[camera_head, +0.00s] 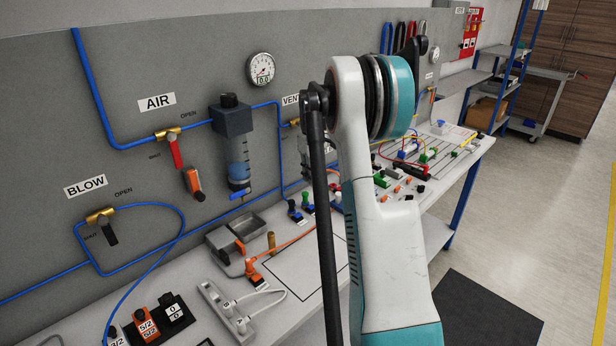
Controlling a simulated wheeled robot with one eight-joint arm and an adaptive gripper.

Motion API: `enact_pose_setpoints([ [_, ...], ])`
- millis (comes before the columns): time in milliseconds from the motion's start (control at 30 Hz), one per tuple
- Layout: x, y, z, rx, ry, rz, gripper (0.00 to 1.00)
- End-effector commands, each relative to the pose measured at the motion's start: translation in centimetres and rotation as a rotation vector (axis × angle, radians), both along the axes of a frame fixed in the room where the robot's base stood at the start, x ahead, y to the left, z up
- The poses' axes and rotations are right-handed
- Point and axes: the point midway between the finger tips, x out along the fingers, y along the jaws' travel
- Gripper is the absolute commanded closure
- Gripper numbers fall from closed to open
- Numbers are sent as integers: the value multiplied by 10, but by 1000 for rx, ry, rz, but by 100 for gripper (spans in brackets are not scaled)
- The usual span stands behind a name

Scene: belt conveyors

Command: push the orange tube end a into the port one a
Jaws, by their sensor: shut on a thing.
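An orange tube (290,243) runs over the bench from an orange fitting near the shallow metal tray to the right, where it passes behind my arm. The orange fitting (254,272) stands on the bench in front of the tray. I cannot tell which tube end is end a, and I cannot make out port one a. My own arm fills the middle of the view and hides part of the bench. My gripper does not show, so its hold and its distance from the tube are hidden.
The metal tray (249,227) lies at the wall's foot. A white block with a cable (228,312) and orange and black labelled blocks (146,326) are at the front left. Small coloured fittings crowd the bench behind my arm. A bare outlined area (305,268) is in front.

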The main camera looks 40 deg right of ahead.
Motion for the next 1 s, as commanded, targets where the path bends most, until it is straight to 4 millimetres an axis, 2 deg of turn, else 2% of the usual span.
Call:
enact_pose_setpoints([
  [1000, 19, -79, -17, 0, 0, -1, 100],
])
